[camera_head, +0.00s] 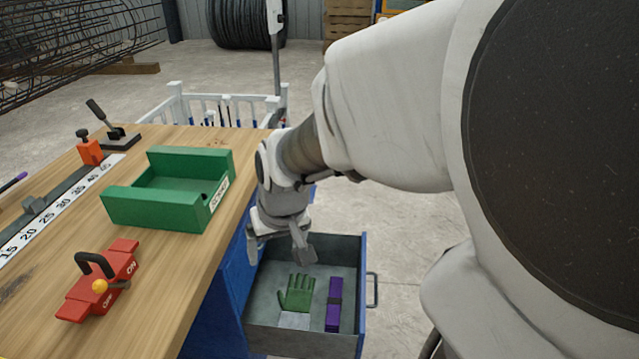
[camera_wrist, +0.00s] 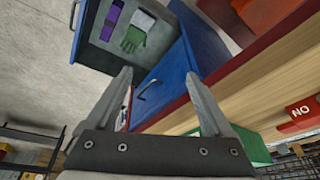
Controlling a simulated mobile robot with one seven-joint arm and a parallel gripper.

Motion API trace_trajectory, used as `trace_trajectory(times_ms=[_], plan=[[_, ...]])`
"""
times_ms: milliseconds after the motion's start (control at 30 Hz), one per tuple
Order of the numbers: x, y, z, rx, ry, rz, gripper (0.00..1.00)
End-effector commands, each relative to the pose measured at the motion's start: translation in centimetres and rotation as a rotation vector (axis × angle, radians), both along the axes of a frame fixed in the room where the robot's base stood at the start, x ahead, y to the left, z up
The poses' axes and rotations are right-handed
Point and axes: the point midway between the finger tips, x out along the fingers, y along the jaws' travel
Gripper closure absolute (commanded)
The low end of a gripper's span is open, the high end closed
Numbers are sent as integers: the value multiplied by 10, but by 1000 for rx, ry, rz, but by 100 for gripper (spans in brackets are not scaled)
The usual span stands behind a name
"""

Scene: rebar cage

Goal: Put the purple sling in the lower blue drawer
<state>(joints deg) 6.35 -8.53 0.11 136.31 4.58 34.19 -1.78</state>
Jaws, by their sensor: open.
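The blue drawer (camera_head: 351,255) stands pulled out beside the workbench, with a grey inside. The purple sling (camera_head: 333,304), a folded strip with a dark band, lies in it on the right, next to a green glove (camera_head: 298,292). In the wrist view the sling (camera_wrist: 109,21) and glove (camera_wrist: 133,39) also show in the drawer (camera_wrist: 95,52). A shut blue front with a handle (camera_wrist: 150,90) lies between this drawer and the bench top, so the open one is the lower. My gripper (camera_head: 278,243) is open and empty, above the drawer's bench side, apart from the sling.
On the wooden bench (camera_head: 150,262) are a green open bin (camera_head: 160,211), a red switch-like block (camera_head: 97,285), an orange stop on a measuring rail (camera_head: 89,150) and a lever tool (camera_head: 115,135). A white railing (camera_head: 225,105) stands behind. The floor right of the drawer is clear.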

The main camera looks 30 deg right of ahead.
Motion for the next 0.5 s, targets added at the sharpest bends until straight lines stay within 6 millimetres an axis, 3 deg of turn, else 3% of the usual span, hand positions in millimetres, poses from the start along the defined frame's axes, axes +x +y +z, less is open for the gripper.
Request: trace_trajectory(times_ms=[33,300,500], plan=[[-11,8,64,-25,-166,28,14],[-81,24,92,-55,-177,99,14],[-109,26,95,-66,-175,119,14]])
